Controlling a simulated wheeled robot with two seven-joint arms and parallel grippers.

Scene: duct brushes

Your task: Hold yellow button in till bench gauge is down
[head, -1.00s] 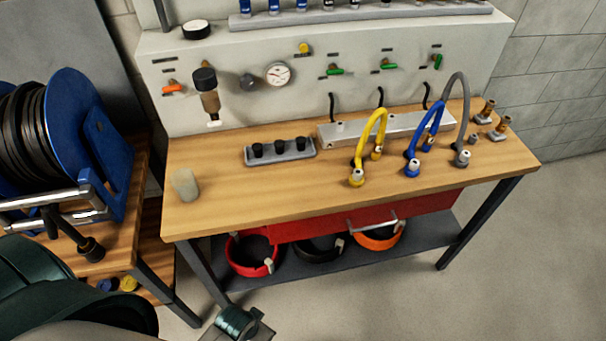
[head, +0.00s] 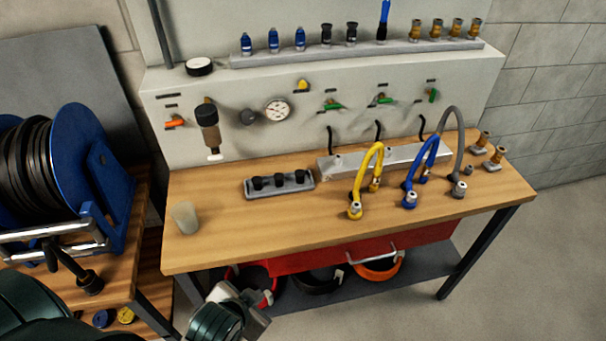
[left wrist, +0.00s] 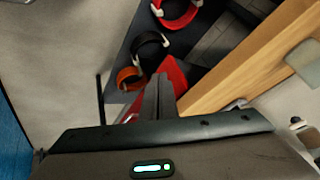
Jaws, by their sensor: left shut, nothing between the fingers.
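The yellow button (head: 302,86) sits on the upright grey panel (head: 350,75), above and to the right of the round white bench gauge (head: 277,110). Nothing touches the button. The gauge has a dark needle, too small to read surely. My left gripper (head: 252,308) is low in front of the bench, below the tabletop edge and well away from the button. In the left wrist view its fingers (left wrist: 158,97) are together and empty. The button and gauge are out of the left wrist view. My right gripper is in neither view.
The wooden bench (head: 300,215) carries a cup (head: 185,217), a grey tray with black plugs (head: 278,184) and yellow, blue and grey hoses (head: 365,180). A hose reel (head: 75,190) stands at left. Coloured rings (head: 378,268) lie on the lower shelf. The tabletop's front middle is clear.

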